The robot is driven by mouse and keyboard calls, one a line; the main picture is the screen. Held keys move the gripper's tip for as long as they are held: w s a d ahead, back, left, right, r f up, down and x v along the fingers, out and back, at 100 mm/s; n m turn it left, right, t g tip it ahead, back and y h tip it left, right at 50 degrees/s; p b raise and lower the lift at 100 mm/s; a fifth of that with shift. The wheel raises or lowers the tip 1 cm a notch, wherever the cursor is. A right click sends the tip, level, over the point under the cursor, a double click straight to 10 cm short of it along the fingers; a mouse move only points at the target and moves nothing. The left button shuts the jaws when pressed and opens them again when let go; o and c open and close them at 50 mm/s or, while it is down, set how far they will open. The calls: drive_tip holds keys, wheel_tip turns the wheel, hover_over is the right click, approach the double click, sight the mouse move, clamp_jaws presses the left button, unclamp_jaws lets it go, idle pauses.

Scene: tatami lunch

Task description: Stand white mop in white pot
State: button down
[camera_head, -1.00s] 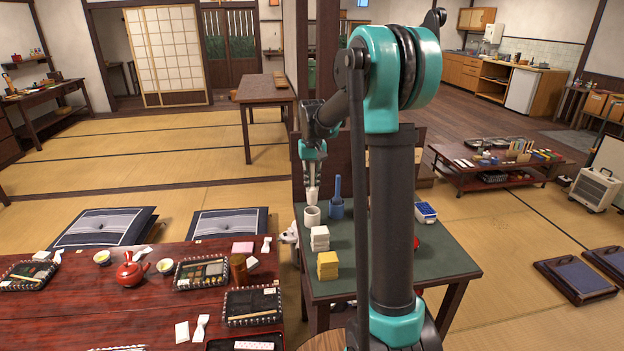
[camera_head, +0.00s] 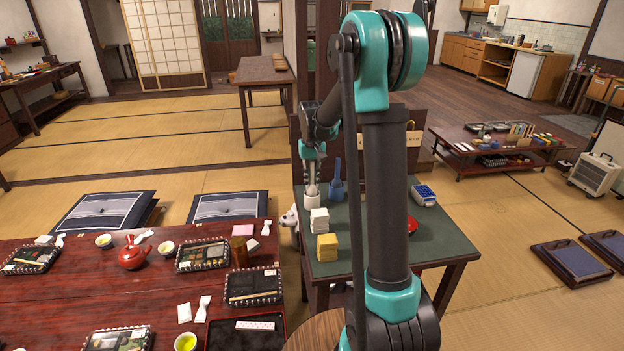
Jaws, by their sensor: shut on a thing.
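The white pot (camera_head: 312,201) stands upright near the back left corner of the green table (camera_head: 345,238). My gripper (camera_head: 311,188) points down right above its mouth, shut on the white mop. The mop's lower end seems to be inside the pot; it is too small and too covered by the fingers and rim to tell whether it touches the bottom.
A blue pot with a blue mop (camera_head: 337,182) stands close on the right. White blocks (camera_head: 319,220) and yellow blocks (camera_head: 327,246) are stacked in front. A blue-and-white box (camera_head: 423,195) lies to the right. My arm hides the table's middle.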

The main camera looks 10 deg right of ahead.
drive_tip(key=c, duration=1.4)
unclamp_jaws()
drive_tip(key=shift+c, duration=0.2)
wheel_tip(320, 180, up, 12)
drive_tip(key=shift+f, duration=0.1)
drive_tip(key=shift+s, duration=0.1)
